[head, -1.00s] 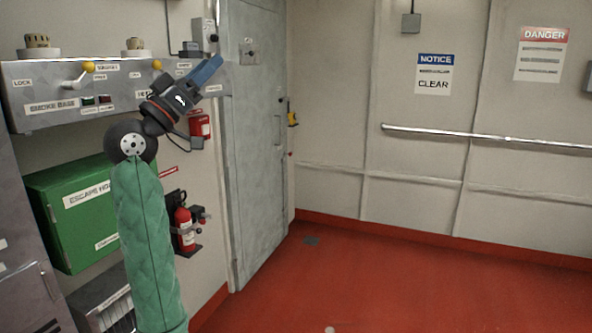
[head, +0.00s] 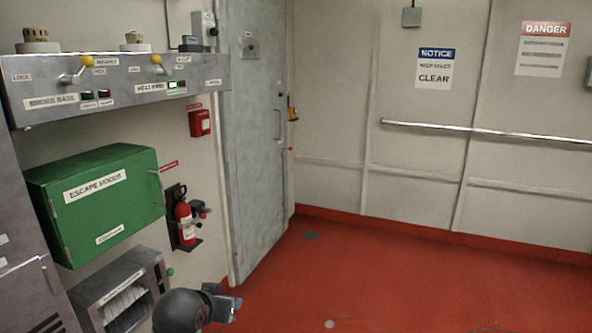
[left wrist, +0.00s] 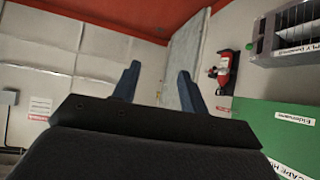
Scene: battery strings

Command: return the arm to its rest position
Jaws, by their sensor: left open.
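My left arm shows only as a dark rounded joint and a small part at the bottom edge of the head view. My left gripper (left wrist: 157,84) shows in the left wrist view as two blue fingers standing apart, with nothing between them. Its fingers are not clearly seen in the head view. It touches nothing that I can see. My right gripper is in neither view.
A grey switch panel (head: 130,97), a green escape-hood box (head: 100,210), a fire extinguisher (head: 184,222) and a slotted grey rack (head: 122,285) line the left wall. A grey door (head: 252,140) stands beyond. The red floor (head: 400,285) is clear.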

